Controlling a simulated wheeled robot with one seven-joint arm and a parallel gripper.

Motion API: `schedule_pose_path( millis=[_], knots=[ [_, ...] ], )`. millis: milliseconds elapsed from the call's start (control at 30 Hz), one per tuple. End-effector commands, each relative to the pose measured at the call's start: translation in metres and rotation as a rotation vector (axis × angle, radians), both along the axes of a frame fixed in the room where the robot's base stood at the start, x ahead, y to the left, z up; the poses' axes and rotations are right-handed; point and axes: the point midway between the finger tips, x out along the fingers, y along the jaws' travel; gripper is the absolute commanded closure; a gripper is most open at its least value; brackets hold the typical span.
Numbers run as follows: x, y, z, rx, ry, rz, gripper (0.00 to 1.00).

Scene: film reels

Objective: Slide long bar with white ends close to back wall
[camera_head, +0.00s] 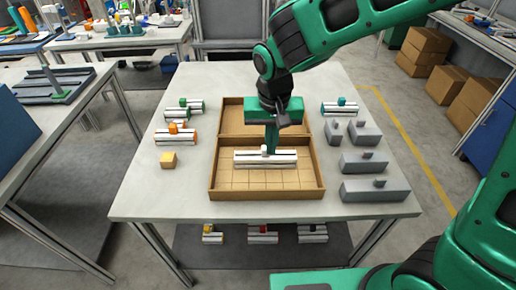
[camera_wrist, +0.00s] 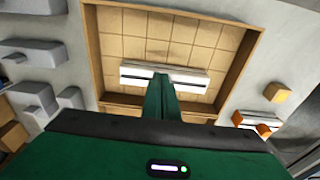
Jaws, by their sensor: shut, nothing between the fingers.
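The long bar with white ends (camera_head: 259,160) lies crosswise in the front compartment of the wooden box (camera_head: 214,184), near that compartment's back wall. A small white knob stands on its middle. The bar also shows in the wrist view (camera_wrist: 195,78), partly covered by my fingers. My gripper (camera_head: 271,150) is shut and empty, pointing down at the bar's middle beside the knob, on the back side. In the wrist view my gripper (camera_wrist: 160,80) overlaps the bar; I cannot tell whether it touches. The gap between bar and back wall is partly hidden by my gripper.
Grey blocks (camera_head: 364,162) stand right of the box. Bars with orange (camera_head: 176,134) and green (camera_head: 184,107) parts and a tan cube (camera_head: 168,160) stand left. Another green-knobbed bar (camera_head: 340,108) is at back right. The front compartment's near floor is bare.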

Motion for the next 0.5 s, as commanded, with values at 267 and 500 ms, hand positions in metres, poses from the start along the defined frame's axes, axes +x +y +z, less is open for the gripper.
schedule_pose_path(
  millis=[267,500],
  knots=[
    [0.0,0.007,-0.021,0.003,0.003,0.003,1.0],
    [0.0,0.004,-0.058,0.002,0.005,0.0,1.0]
  ],
)
